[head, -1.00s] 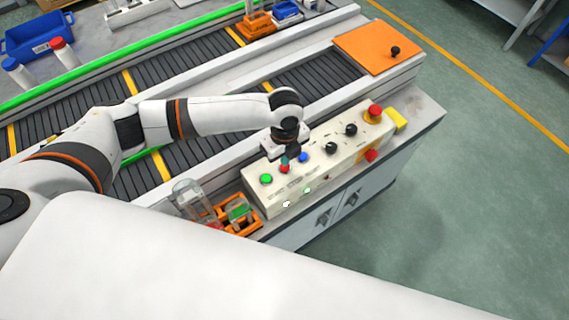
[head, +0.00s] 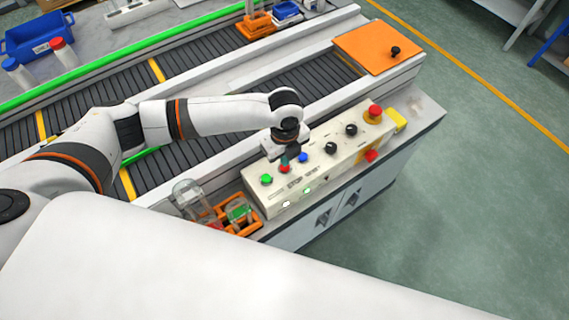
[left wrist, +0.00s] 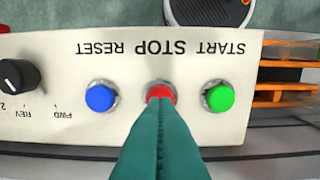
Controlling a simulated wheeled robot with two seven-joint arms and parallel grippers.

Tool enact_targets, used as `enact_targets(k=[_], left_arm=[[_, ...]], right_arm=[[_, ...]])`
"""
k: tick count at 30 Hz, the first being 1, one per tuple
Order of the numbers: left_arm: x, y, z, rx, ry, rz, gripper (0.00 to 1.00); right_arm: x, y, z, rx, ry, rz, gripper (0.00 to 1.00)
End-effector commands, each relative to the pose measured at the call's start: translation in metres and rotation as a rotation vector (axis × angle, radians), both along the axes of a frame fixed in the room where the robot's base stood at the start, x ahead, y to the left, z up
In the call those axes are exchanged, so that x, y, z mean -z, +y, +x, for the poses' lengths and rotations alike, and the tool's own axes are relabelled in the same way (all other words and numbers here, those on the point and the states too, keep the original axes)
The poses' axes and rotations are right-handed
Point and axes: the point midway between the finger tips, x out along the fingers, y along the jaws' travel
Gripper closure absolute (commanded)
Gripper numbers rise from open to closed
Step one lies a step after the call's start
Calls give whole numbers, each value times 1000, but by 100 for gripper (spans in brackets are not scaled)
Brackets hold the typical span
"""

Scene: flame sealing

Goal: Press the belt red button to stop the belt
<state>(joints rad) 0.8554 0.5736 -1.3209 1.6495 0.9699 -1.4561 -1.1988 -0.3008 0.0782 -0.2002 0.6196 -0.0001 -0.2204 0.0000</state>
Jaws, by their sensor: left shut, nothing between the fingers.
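The cream control box (head: 318,165) stands along the front edge of the conveyor bench. Its red button (left wrist: 161,92), labelled STOP, lies between the green START button (left wrist: 220,96) and the blue RESET button (left wrist: 100,97). My left gripper (head: 286,160) points down at the red button, its fingers shut and empty. In the left wrist view the teal fingertips (left wrist: 160,101) overlap the red button and hide part of it. They look to be at or on its cap; I cannot tell how far it is pushed in. My right gripper is not in view.
The dark conveyor belt (head: 205,62) runs behind the box. A red emergency knob (head: 375,111) and black dials (head: 351,130) sit further right on the box. An orange rack (head: 238,214) with glassware stands just left of it.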

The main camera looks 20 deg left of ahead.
Motion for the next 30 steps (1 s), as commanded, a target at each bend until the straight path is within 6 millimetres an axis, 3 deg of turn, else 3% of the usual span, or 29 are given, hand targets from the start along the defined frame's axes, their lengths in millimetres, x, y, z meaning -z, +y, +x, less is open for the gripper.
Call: enact_targets(k=[30], left_arm=[[8,0,0,0,1,1,100]], right_arm=[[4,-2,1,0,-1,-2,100]])
